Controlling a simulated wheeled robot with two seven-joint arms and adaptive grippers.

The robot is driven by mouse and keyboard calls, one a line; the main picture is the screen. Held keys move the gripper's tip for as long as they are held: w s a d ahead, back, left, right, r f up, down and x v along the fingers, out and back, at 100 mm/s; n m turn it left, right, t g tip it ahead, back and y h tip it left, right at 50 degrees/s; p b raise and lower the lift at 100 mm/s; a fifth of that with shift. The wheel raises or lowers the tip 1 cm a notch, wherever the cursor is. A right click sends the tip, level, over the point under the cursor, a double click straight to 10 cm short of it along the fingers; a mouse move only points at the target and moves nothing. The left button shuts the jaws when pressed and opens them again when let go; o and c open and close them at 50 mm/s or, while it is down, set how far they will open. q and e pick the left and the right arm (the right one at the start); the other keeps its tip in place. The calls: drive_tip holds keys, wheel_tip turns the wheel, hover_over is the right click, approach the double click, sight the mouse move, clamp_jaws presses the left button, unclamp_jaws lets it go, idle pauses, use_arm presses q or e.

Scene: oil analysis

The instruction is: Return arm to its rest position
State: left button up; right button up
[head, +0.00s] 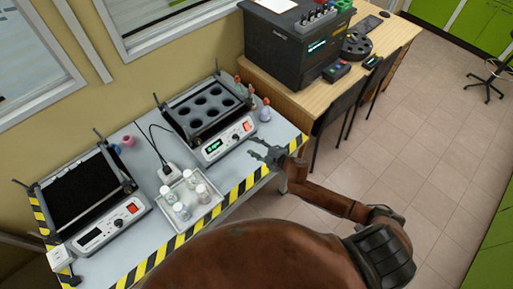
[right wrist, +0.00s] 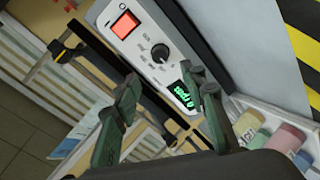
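My right gripper (head: 262,150) shows in the head view at the right front edge of the bench, in front of the shaker with the round-holed rack (head: 207,103). Its fingers are spread apart with nothing between them. In the right wrist view the two fingers of the gripper (right wrist: 168,95) stand apart in front of the shaker's panel (right wrist: 150,45), which has a red switch, a knob and a lit green display. I cannot tell the exact gap to the panel. My right arm reaches out over the floor beside the bench. My left gripper is out of view.
A white tray (head: 207,216) with several capped bottles stands near the bench's striped front edge. A second shaker (head: 112,222) is at the left. Small flasks (head: 265,110) stand by the rack shaker. A wooden desk (head: 290,98) holds a black machine (head: 290,45).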

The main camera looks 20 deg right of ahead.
drive_tip(key=shift+v, duration=1.05)
